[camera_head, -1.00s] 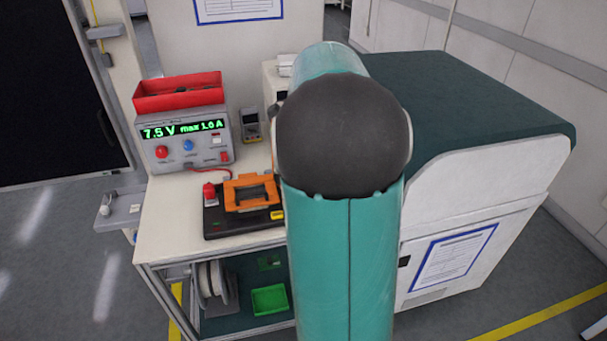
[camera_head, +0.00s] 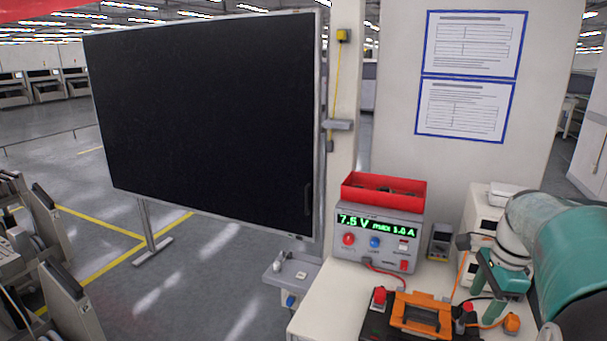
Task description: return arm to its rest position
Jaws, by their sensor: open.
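My arm is teal and enters from the right edge. Its end, my gripper (camera_head: 488,300), shows as a small teal and dark shape over the right part of the bench. It is open, and I see nothing held in it. It is above and to the right of an orange-framed fixture (camera_head: 420,314) on a black base. The fingertips are small and partly lost against the cables and knobs behind them.
A power supply (camera_head: 378,238) reading 7.5 V carries a red bin (camera_head: 384,190). A multimeter (camera_head: 439,242) stands beside it on the white bench (camera_head: 318,307). A large black board (camera_head: 205,120) stands left. Open floor (camera_head: 195,270) lies before it.

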